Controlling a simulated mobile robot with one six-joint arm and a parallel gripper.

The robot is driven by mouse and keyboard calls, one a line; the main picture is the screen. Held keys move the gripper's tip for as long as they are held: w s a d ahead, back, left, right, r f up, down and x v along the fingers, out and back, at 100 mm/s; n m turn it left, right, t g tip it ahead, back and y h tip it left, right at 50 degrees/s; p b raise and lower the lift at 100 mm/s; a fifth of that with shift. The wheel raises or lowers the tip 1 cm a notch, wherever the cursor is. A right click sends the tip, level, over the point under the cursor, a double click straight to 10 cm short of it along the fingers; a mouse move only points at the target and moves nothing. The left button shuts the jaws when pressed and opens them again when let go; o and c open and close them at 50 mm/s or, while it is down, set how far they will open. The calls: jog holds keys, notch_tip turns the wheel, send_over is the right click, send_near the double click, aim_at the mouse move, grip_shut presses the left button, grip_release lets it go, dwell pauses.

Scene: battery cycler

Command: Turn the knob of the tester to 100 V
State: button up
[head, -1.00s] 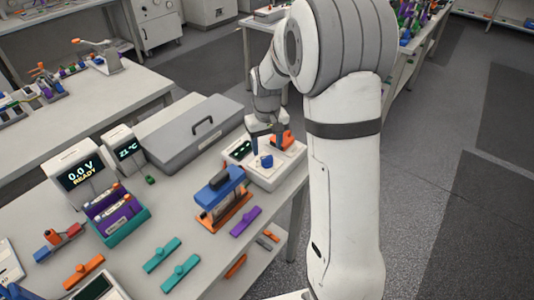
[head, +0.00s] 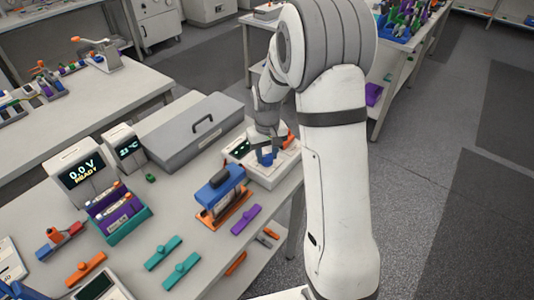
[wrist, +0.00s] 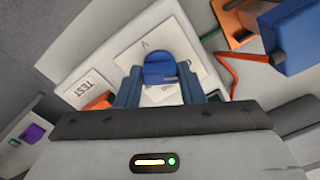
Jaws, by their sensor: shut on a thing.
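The tester is a low white box (head: 283,172) at the right end of the table in the head view. In the wrist view its pale top plate (wrist: 203,62) carries a blue knob (wrist: 159,70). The knob also shows in the head view (head: 267,159), partly covered by my fingers. My gripper (wrist: 159,90) is shut on the knob, with one finger on each side. The voltage marks around the knob are too small or covered to read. A display (head: 80,175) at the left shows 0.0 V and READY.
A blue and orange fixture (head: 222,195) stands just in front of the tester. A grey case (head: 195,135) lies behind and to the left. A red-orange lead (wrist: 231,72) runs beside the tester. Teal, purple and orange clips lie on the table front.

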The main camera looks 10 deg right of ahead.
jog(key=c, duration=0.3)
jog(key=shift+c, duration=0.2)
jog(key=shift+m, duration=0.3)
jog(key=shift+f+m+b, duration=0.1)
jog(key=shift+m+b, duration=0.7)
jog(key=shift+m, duration=0.4)
jog(key=shift+m+b, duration=0.75)
jog(key=shift+m, duration=1.55)
jog(key=o, duration=1)
